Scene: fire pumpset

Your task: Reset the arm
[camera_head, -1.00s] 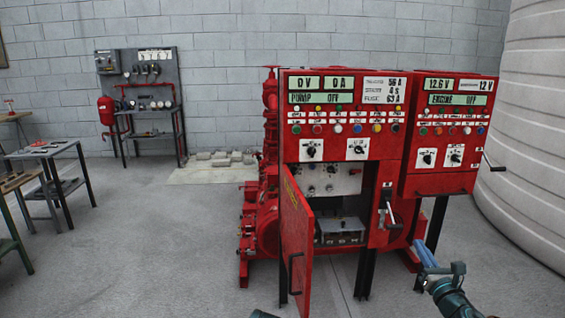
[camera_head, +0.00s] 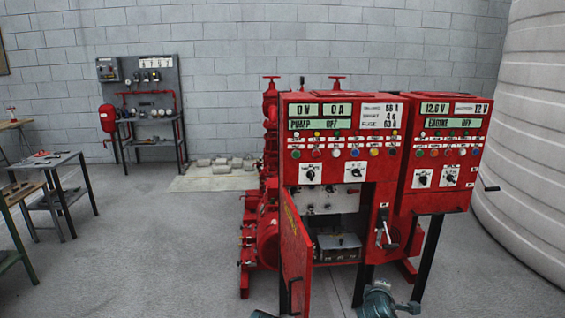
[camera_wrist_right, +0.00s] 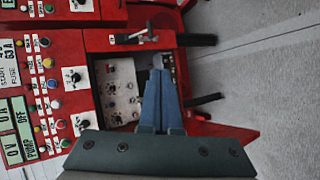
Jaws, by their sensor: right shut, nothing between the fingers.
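My right gripper shows in the right wrist view (camera_wrist_right: 160,95). Its two blue fingers are together with nothing between them. In that view it lies in front of the red control cabinet, apart from the black lever. In the head view only part of my right arm (camera_head: 380,300) shows at the bottom edge, below the cabinet. A small tip of my left arm shows at the bottom edge, and its gripper fingers are not visible. The pump cabinet (camera_head: 345,182) has its lower door (camera_head: 295,255) swung open. The lever (camera_head: 386,230) sits on its right side.
The engine cabinet (camera_head: 437,190) stands to the right, near a large pale tank (camera_head: 528,140). Work tables (camera_head: 48,162) stand at the left. A gauge panel (camera_head: 142,90) is at the back wall. The floor at left centre is clear.

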